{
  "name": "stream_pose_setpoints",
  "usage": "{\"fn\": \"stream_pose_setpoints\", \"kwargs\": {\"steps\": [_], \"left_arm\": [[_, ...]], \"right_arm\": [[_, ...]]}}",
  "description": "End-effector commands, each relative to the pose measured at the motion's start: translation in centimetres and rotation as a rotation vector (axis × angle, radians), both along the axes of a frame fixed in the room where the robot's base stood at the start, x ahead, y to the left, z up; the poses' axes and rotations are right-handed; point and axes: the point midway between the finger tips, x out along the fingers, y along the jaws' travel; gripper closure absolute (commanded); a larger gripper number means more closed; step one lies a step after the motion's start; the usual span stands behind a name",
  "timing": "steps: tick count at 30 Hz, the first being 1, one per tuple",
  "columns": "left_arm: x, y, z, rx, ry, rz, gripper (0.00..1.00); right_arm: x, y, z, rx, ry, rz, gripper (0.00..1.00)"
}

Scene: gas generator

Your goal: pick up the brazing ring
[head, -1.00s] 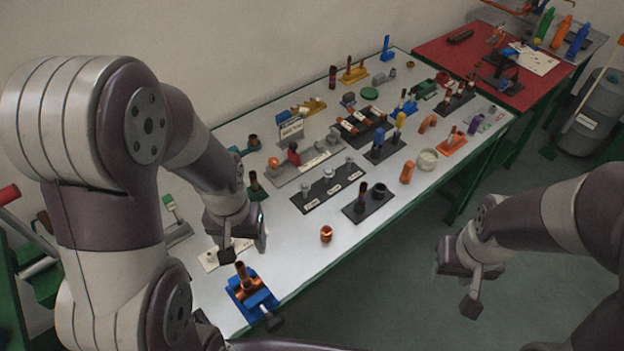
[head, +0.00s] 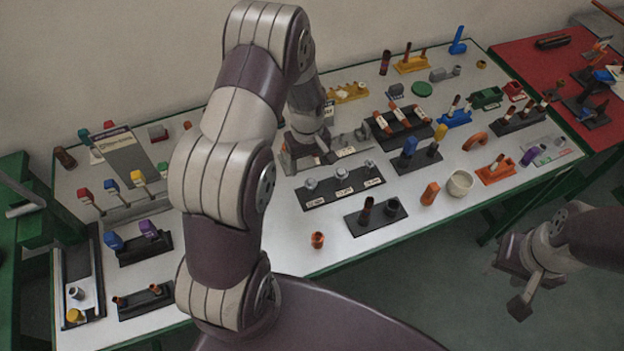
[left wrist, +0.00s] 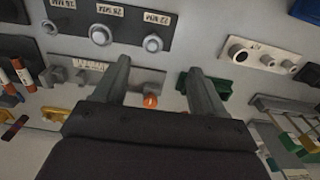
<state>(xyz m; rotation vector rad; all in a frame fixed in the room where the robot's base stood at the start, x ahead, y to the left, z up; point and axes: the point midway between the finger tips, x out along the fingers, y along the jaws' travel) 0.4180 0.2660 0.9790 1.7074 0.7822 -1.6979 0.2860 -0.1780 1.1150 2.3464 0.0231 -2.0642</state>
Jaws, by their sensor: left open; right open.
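A small round orange piece (left wrist: 150,101) shows in the left wrist view between my left fingers, beside a grey labelled holder strip (left wrist: 145,76). It may be the brazing ring, but it is too small to tell. My left gripper (left wrist: 157,68) is open and points down over this area, with nothing seen gripped. In the head view my left gripper (head: 308,153) is over the middle of the table and hides part of the grey strip (head: 350,150). My right gripper (head: 512,278) is open and empty, off the table's front edge at the right.
A black holder with three grey fittings (head: 342,186) stands in front of my left gripper. A copper fitting (head: 317,239) stands alone near the front edge. A black rack of copper tubes (head: 400,124) is to the right. A red table (head: 540,60) adjoins at the far right.

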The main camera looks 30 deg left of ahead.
Motion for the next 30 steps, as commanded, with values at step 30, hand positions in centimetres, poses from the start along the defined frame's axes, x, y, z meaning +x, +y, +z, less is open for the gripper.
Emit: {"fn": "stream_pose_setpoints", "kwargs": {"steps": [30], "left_arm": [[0.7, 0.2, -8.9, 0.0, -0.001, -0.004, 0.29]], "right_arm": [[0.0, 0.0, 2.5, 0.0, 0.0, 0.0, 0.57]]}}
